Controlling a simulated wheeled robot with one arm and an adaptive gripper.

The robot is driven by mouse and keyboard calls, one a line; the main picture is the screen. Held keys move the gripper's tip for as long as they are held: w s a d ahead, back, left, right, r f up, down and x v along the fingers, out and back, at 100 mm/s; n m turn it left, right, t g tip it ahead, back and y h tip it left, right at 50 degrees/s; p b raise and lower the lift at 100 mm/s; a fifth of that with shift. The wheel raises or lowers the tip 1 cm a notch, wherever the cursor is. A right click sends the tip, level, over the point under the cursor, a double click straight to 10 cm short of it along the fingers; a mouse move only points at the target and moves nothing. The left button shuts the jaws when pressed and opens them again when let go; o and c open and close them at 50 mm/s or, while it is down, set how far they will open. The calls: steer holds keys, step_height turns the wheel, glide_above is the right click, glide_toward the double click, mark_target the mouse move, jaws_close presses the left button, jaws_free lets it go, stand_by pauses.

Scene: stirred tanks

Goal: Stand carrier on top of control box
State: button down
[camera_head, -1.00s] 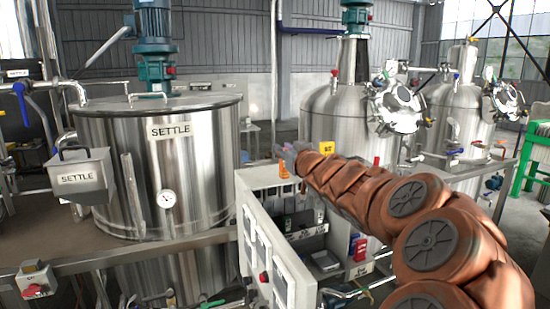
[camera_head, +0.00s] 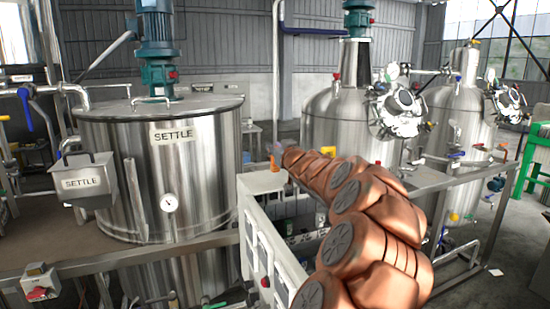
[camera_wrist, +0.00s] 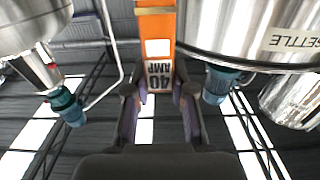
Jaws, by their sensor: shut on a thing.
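An orange carrier (camera_wrist: 156,22) with a white window and a "40 AMP" label is between the fingers of my gripper (camera_wrist: 158,88) in the wrist view. The fingers are shut on its labelled end. In the head view, a small part of the orange carrier (camera_head: 274,163) shows below my gripper (camera_head: 276,150). The control box (camera_head: 262,183) is a pale cabinet with its door open toward the front. The carrier appears at the box's top surface, at its back edge in the picture. I cannot tell whether they touch. My arm hides much of the box's inside.
A large steel tank (camera_head: 185,185) marked SETTLE stands left of the box, with a SETTLE hopper (camera_head: 86,182) on its side. More steel vessels (camera_head: 335,120) stand behind to the right. A metal rail (camera_head: 150,252) runs in front of the tank.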

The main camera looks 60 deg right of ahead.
mark_target(276, 172)
steer(key=shift+w+f+b, duration=0.1)
steer(key=shift+f+b, duration=0.3)
steer(key=shift+f, duration=1.4)
steer(key=shift+f, duration=0.1)
steer(key=c, duration=1)
jaws_free()
steer(key=shift+r, duration=0.2)
steer(key=shift+s+a+f, duration=0.1)
steer(key=shift+s+f, duration=0.05)
steer(key=shift+s, duration=0.1)
steer(key=b+v, duration=0.2)
steer(key=v, duration=0.9)
steer(key=shift+s, duration=0.15)
